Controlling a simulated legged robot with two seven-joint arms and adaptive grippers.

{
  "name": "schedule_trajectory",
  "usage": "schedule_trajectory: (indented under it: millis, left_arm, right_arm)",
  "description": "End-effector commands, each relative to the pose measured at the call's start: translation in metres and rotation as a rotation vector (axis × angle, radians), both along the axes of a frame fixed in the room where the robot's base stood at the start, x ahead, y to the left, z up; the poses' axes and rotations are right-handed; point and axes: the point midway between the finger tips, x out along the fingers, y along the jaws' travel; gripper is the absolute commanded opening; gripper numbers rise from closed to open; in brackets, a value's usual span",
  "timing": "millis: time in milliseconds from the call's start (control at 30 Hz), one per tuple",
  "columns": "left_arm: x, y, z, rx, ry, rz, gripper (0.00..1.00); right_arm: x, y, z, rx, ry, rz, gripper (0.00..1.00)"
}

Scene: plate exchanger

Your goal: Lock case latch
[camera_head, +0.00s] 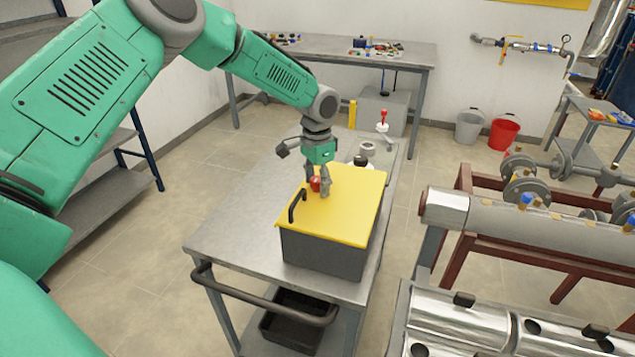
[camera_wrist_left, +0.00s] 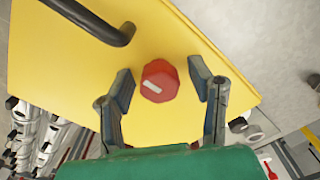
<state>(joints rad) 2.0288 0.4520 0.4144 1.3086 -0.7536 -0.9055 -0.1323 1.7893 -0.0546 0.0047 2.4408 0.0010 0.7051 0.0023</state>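The case is a dark grey box with a yellow lid (camera_head: 345,215) on the metal cart, and its lid is down. A red knob-like latch (camera_head: 315,184) with a white mark sits on the lid; it also shows in the left wrist view (camera_wrist_left: 159,81). A black handle (camera_head: 297,205) stands on the lid near it. My left gripper (camera_head: 319,187) points down at the latch. In the left wrist view its fingers (camera_wrist_left: 165,90) are spread on both sides of the latch, with a gap on each side. My right gripper is not in view.
The metal cart (camera_head: 235,215) has free room left of the case. Small parts, including a dark-topped item (camera_head: 361,161), stand behind the case. Pipework (camera_head: 500,220) lies to the right. A black bin (camera_head: 297,322) sits on the cart's lower shelf.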

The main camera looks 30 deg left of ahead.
Motion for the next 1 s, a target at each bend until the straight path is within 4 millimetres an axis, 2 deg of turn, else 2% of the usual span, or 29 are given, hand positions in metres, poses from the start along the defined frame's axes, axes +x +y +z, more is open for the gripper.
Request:
schedule_trajectory:
  millis: [33,100,133,567,1000]
  left_arm:
    - [0.0,0.0,0.0,0.0,0.0,0.0,0.28]
    - [0.0,0.001,0.0,-0.001,0.0,0.0,0.04]
    - [0.0,0.001,0.0,-0.001,0.0,0.0,0.0]
    - [0.0,0.002,0.001,-0.001,0.0,-0.061,0.0]
    - [0.0,0.003,0.002,0.002,0.0,-0.41,0.0]
  right_arm:
    - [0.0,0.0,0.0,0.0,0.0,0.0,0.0]
    - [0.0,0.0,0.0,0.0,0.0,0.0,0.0]
    - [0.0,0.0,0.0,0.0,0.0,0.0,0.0]
    - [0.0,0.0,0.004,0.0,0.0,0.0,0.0]
    - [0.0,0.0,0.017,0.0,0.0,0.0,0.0]
